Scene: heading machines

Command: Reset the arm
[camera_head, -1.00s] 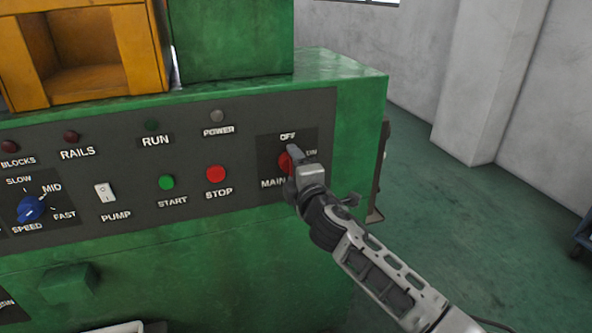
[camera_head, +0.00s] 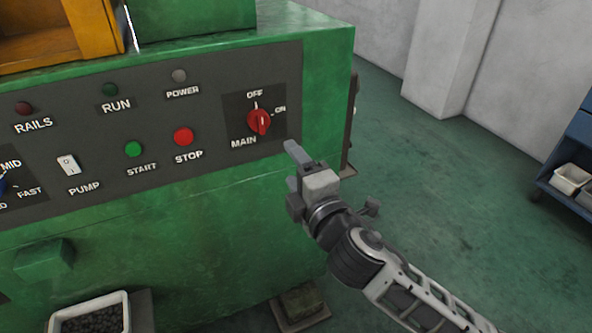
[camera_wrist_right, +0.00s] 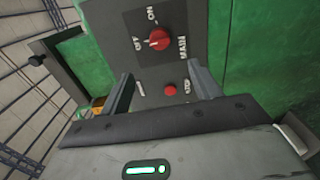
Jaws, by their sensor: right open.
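My right gripper (camera_head: 294,168) is open and empty, in front of the green machine and below and to the right of the red MAIN switch (camera_head: 259,121). It is apart from the switch. In the right wrist view the two fingers of the gripper (camera_wrist_right: 160,88) stand well apart with nothing between them, and the MAIN switch (camera_wrist_right: 159,39) lies beyond them. The switch knob is red, with OFF above it and ON to its right; its pointer looks near upright, toward OFF. My left gripper is in neither view.
The dark panel (camera_head: 215,130) also bears a red STOP button (camera_head: 183,137), a green START button (camera_head: 133,149) and a white PUMP switch (camera_head: 68,165). A bin of dark pieces (camera_head: 92,317) stands at lower left. A blue shelf (camera_head: 570,150) is at right. Open floor lies between machine and wall.

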